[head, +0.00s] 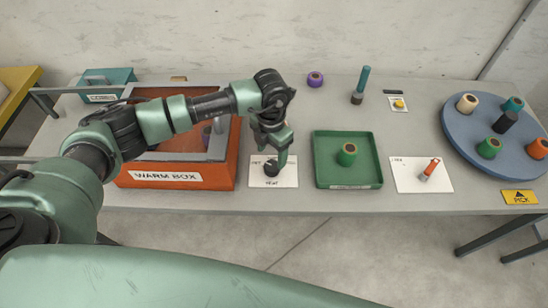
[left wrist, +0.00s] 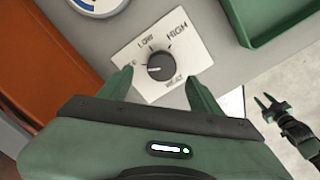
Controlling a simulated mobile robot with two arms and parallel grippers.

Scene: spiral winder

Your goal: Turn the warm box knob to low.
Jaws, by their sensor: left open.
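In the left wrist view the knob (left wrist: 161,67) sits on the plate marked LOW, HIGH and HEAT. Its white pointer line faces left, away from LOW at the upper left. My left gripper (head: 274,163) is above the knob. In the left wrist view its open fingers (left wrist: 160,84) stand on either side of the knob, apart from it. The left finger partly covers the plate's left marking. My right gripper (left wrist: 270,103) shows small at the right, its jaw state unclear.
A green tray (head: 348,183) with a green spool is just right of the plate. The orange warm box is close on the left.

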